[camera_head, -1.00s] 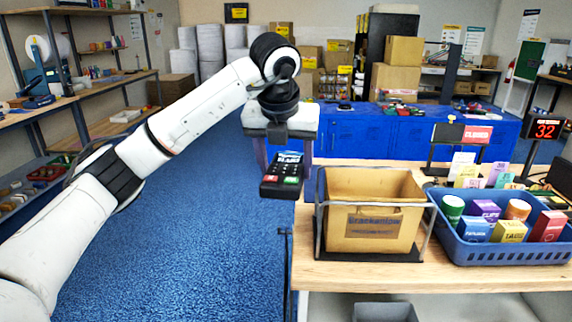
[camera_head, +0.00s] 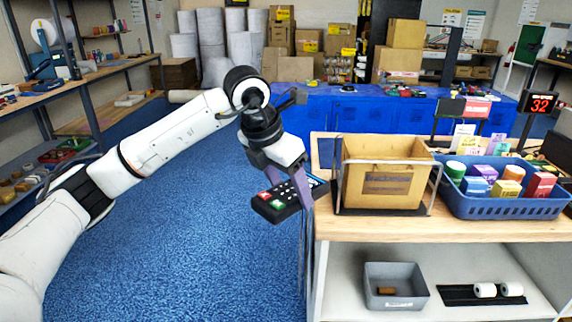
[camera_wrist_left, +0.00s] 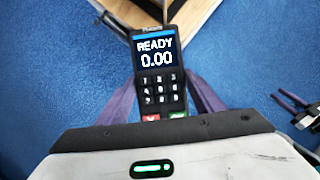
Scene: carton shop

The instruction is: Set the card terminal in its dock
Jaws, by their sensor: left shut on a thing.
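The card terminal (camera_head: 277,206) is a black handset with a keypad and red and green keys. My left gripper (camera_head: 300,190) is shut on it and holds it tilted over the blue floor, just left of the counter. In the left wrist view the terminal (camera_wrist_left: 158,75) sits between the two purple fingers, its screen reading READY 0.00. The far end of the terminal is near a wooden counter corner there. I cannot make out the dock in either view.
The wooden counter (camera_head: 470,228) holds a carton (camera_head: 385,186) in a wire frame and a blue basket (camera_head: 505,205) of small boxes. A grey bin (camera_head: 395,287) and white rolls sit on the shelf below. Open floor lies left of the counter.

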